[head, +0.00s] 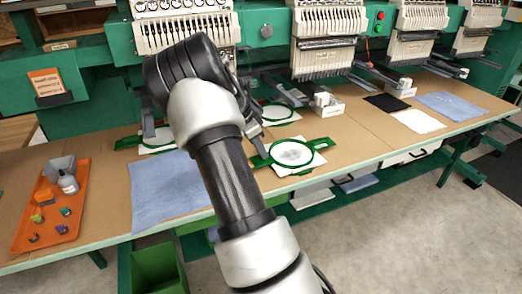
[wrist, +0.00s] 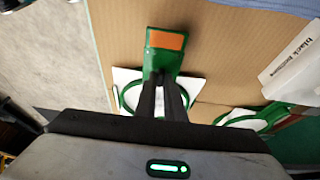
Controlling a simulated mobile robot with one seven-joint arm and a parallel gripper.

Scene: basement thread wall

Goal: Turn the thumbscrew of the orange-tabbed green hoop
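The green hoop (head: 290,153) lies on white cloth near the table's front edge, with green arms at its sides. In the wrist view its green bracket carries an orange tab (wrist: 166,40) at the outer end. The hoop ring (wrist: 126,97) shows on both sides of my fingers. My gripper (wrist: 166,84) is over the hoop, its dark fingertips close together at the inner end of the bracket. I cannot tell whether they touch anything. The thumbscrew is not distinguishable; the fingers cover that spot. In the head view my arm hides most of the gripper.
A second green hoop (head: 279,114) lies behind, also in the wrist view (wrist: 245,118). A white labelled box (head: 326,105) stands at the back. Embroidery heads (head: 322,60) overhang the table. An orange tray (head: 52,205) and blue cloth (head: 165,188) lie left. Bare tabletop (head: 365,135) is right.

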